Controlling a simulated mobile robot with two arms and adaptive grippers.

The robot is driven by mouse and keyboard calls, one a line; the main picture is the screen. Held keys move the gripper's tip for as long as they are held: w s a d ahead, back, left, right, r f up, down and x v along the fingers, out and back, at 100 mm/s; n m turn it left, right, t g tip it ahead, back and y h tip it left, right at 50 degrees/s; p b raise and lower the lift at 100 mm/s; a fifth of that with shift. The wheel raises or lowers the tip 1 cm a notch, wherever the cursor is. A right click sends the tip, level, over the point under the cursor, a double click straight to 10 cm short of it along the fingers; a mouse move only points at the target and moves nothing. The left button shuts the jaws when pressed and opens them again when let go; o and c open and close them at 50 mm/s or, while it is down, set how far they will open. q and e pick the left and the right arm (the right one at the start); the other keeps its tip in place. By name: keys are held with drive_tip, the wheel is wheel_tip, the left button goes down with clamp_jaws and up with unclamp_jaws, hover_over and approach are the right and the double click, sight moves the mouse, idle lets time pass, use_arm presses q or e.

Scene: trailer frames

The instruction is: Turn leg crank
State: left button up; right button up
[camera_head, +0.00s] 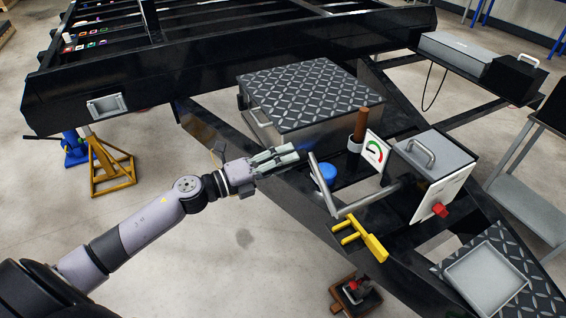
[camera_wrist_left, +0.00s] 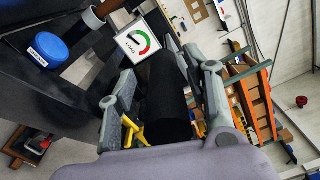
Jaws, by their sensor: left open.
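A bent grey crank (camera_head: 331,198) stands at the trailer's front frame, its upright end leaning up beside a blue cap (camera_head: 328,174). My left gripper (camera_head: 284,155) is open just left of the crank's upper end, and a small gap seems to separate them. In the left wrist view, my gripper's two fingers (camera_wrist_left: 165,100) are spread apart. A dark cylinder (camera_wrist_left: 168,105) shows between or beyond them; I cannot tell whether it touches them. My right gripper is not in view.
A yellow forked handle (camera_head: 362,236) lies below the crank. A gauge card (camera_head: 376,151), brown post (camera_head: 361,124) and grey box with handle (camera_head: 432,160) stand close behind it. A tread-plate box (camera_head: 310,95) is behind my gripper. Floor at the left is partly clear.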

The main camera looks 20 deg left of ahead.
use_arm(q)
drive_tip(key=shift+s+a+f, duration=0.1)
drive_tip(key=shift+s+f, duration=0.05)
drive_tip(key=shift+s+a, duration=0.15)
drive_tip(key=shift+s, duration=0.1)
drive_tip(key=v, duration=1.1)
drive_tip(key=shift+a, duration=0.1)
idle(0.6)
